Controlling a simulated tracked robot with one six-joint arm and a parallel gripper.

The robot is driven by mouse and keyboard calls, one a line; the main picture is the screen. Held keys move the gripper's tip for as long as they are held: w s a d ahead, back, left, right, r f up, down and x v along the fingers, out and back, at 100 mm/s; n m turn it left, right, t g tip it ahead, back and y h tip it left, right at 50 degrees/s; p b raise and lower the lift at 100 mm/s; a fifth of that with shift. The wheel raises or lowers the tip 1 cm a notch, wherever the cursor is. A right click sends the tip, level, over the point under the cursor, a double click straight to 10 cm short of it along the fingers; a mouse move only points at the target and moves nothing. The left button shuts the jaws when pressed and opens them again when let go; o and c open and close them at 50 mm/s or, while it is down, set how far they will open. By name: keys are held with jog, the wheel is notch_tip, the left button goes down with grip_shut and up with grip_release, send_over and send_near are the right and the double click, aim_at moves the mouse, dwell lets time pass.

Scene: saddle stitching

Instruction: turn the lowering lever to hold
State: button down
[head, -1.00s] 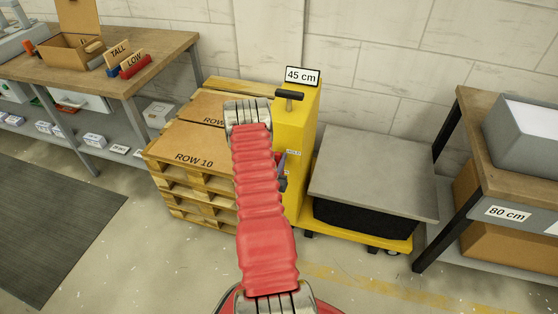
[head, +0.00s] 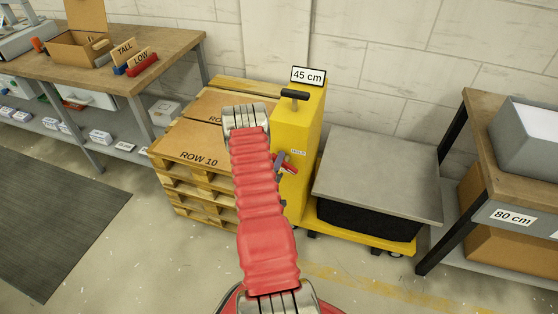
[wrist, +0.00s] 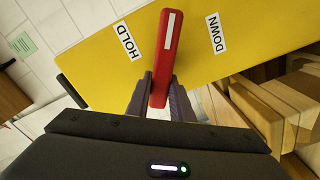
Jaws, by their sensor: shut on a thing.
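The lowering lever is a red bar with a white stripe (wrist: 166,50), in the wrist view on the yellow lift column. It stands between the HOLD label (wrist: 131,42) and the DOWN label (wrist: 215,35), pointing at neither. My gripper (wrist: 160,94) is shut on the lever, with a dark finger on each side of it. In the head view the red lever (head: 291,169) sticks out to the right, below a small label on the column (head: 308,115). My red arm hides part of the column and most of the gripper there.
The column carries a 45 cm sign (head: 308,75) and a black handle (head: 295,94). A grey lift platform (head: 380,175) stands to its right, beside the 80 cm shelf (head: 480,190). Pallets with ROW 10 boxes (head: 198,160) stand close on the left.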

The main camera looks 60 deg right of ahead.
jog(key=n, duration=0.2)
jog(key=f+n, duration=0.1)
jog(key=shift+w+n, duration=0.3)
jog(key=shift+n, duration=0.1)
jog(key=shift+f+n, duration=0.25)
jog(key=shift+n, duration=0.45)
jog(key=shift+f+n, duration=0.2)
jog(key=shift+n, duration=0.5)
jog(key=c, duration=1.6)
grip_release()
jog(key=shift+o, duration=0.2)
jog(key=s+a, duration=0.2)
jog(key=a, duration=1.1)
jog(key=shift+a, duration=0.35)
